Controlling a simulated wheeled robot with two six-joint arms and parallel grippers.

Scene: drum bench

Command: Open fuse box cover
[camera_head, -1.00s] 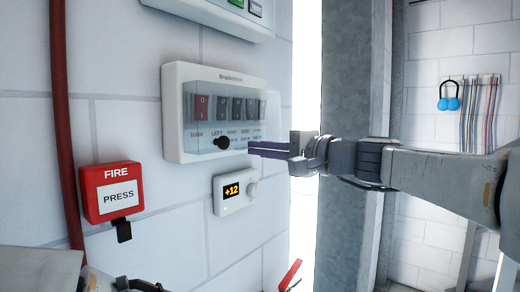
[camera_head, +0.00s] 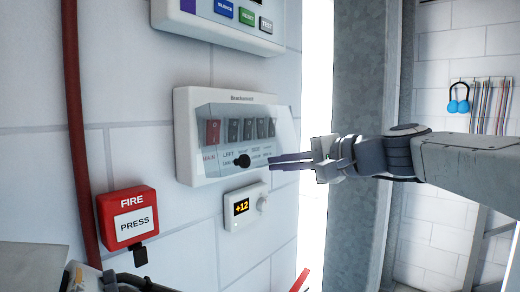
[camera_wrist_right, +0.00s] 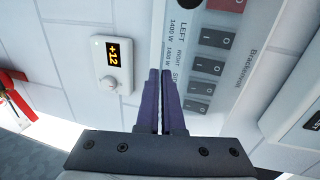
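A round black knob (camera_head: 242,161) sits low on the cover. My right gripper (camera_head: 270,162) points left, its dark purple fingers almost together and empty. Its tips are a little right of the knob, apart from it. In the right wrist view the fingers (camera_wrist_right: 160,72) show a thin slit, with the switches (camera_wrist_right: 202,88) to their right. My left gripper's fingers are not visible.
A thermostat (camera_head: 242,207) showing +12 is below the box. A red fire button (camera_head: 127,218) is at the lower left, near a red pipe (camera_head: 78,130). A panel with coloured buttons (camera_head: 215,25) is above. A grey metal post (camera_head: 360,85) stands behind my right arm.

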